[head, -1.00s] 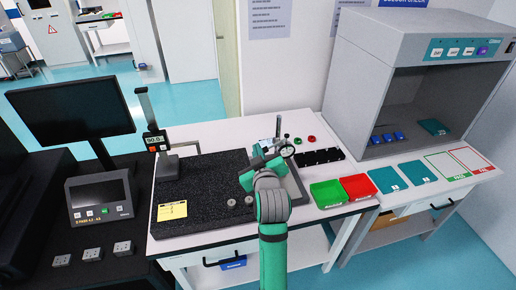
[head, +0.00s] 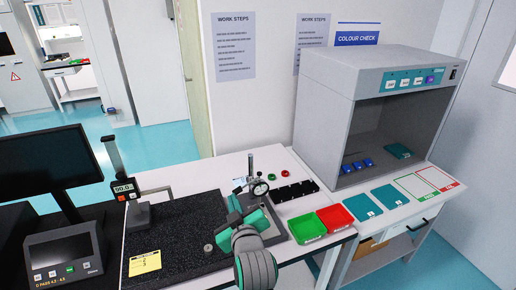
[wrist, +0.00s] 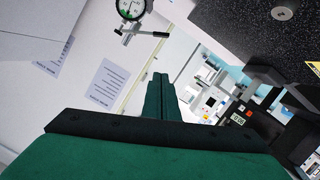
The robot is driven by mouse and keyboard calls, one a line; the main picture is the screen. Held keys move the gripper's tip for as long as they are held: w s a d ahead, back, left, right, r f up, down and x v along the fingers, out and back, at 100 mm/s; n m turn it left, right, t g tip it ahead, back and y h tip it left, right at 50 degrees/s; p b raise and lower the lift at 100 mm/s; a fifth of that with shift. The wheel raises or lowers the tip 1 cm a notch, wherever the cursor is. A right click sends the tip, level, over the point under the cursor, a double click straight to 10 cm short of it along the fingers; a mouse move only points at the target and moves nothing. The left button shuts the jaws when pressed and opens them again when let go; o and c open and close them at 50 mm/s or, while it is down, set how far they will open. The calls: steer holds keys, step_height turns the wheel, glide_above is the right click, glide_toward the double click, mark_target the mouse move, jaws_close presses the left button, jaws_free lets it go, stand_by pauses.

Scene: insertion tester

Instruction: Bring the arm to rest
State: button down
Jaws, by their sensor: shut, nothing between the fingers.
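My arm, green and grey, rises from the bottom of the head view and ends over the workbench. My gripper (head: 243,204) is above the right part of the bench, close in the picture to the dial gauge (head: 260,188). In the wrist view the green fingers (wrist: 160,86) are together with nothing between them. The dial gauge also shows at the top of the wrist view (wrist: 131,8), apart from the fingers.
A black granite plate (head: 190,240) carries a digital height gauge (head: 124,188) and a yellow note (head: 145,263). A green bin (head: 307,228) and a red bin (head: 335,217) stand right of my arm. A grey light booth (head: 325,125) stands at the right.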

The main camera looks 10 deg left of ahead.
steer(key=s+d+f+m+t+h, duration=0.15)
steer(key=s+d+f+m, duration=0.25)
steer(key=s+f, duration=0.55)
steer(key=s+d+f+m+g+h, duration=0.1)
steer(key=s+d+f+m+h, duration=0.2)
steer(key=s+f, duration=0.7)
steer(key=s+d+m, duration=0.1)
steer(key=s+d, duration=0.2)
steer(key=s, duration=0.8)
steer(key=s+d+f+m+h, duration=0.1)
steer(key=s+d, duration=0.3)
steer(key=s, duration=0.8)
steer(key=shift+s+d+m+t, duration=0.3)
steer(key=shift+t, duration=0.05)
steer(key=shift+h, duration=0.25)
